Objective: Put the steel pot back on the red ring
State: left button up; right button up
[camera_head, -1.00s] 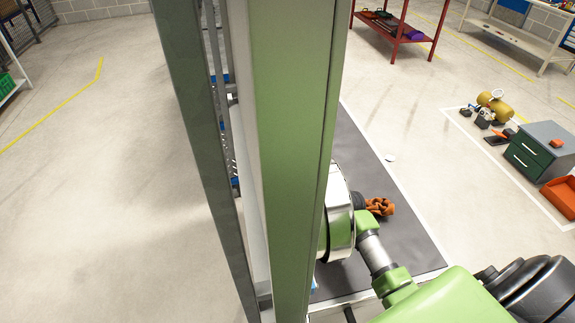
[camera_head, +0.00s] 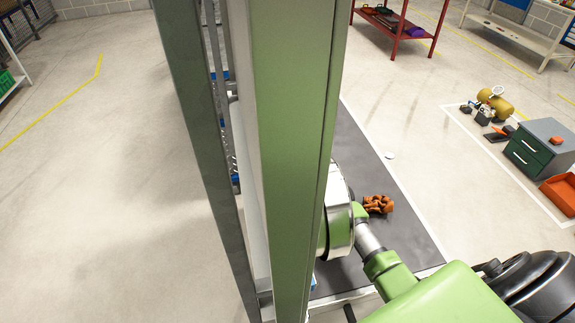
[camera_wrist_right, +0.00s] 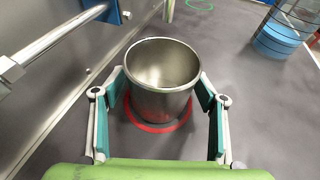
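The steel pot (camera_wrist_right: 162,88) is upright and looks empty in the right wrist view. The red ring (camera_wrist_right: 150,128) shows on the dark grey surface around the pot's lower part. The pot looks placed over the ring, but I cannot tell whether its base touches the surface. My right gripper (camera_wrist_right: 162,85) has its two teal-padded fingers on either side of the pot, close to its wall. I cannot tell whether the pads press on it. In the head view the pot, ring and right gripper are hidden. My left gripper is in neither view.
A metal bar (camera_wrist_right: 48,42) and a grey panel stand left in the wrist view. In the head view an orange-brown chain-like heap (camera_head: 378,204) lies beside my arm.

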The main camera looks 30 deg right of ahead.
jog(key=shift+r, duration=0.1)
jog(key=shift+s+r, duration=0.1)
jog(key=shift+r, duration=0.05)
jog(key=v, duration=1)
jog(key=shift+s+b, duration=0.25)
jog(key=shift+b, duration=0.05)
jog(key=shift+s+d+r, duration=0.1)
jog(key=shift+s+r, duration=0.15)
jog(key=shift+s, duration=0.4)
